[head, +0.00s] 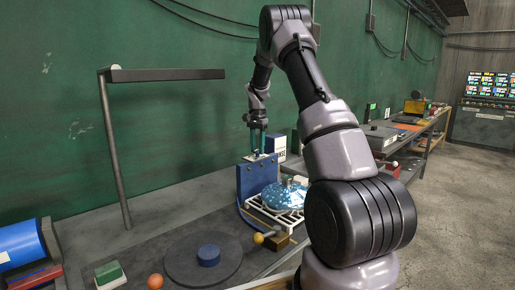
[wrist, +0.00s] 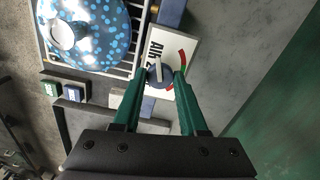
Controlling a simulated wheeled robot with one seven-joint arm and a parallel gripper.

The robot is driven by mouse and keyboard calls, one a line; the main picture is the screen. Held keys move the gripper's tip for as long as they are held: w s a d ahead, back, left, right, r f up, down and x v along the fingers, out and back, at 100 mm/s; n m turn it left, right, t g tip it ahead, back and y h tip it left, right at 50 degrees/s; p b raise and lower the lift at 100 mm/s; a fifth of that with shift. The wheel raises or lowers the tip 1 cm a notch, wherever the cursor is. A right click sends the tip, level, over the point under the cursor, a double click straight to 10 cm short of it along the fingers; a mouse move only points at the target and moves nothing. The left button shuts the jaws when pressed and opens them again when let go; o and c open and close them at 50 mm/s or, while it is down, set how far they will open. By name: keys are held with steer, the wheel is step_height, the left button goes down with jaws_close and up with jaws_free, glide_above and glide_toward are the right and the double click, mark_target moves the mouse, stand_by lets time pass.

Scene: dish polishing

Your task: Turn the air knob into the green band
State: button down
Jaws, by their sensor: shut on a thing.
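The air knob (wrist: 158,78) is a small blue-grey disc with a pale pointer. It sits on a white plate (wrist: 177,41) marked "AIR" in the wrist view. In the head view my gripper (head: 258,152) points down at the top of a blue box (head: 257,180); the knob is not clear there.
A dark round turntable (head: 184,267) with a blue puck (head: 208,255) lies front left. A lamp-like frame (head: 115,150) stands at left.

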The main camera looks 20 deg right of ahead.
mark_target(257, 150)
stand_by(0.3)
steer(key=shift+c, duration=2.2)
jaws_free()
step_height(257, 150, up, 11)
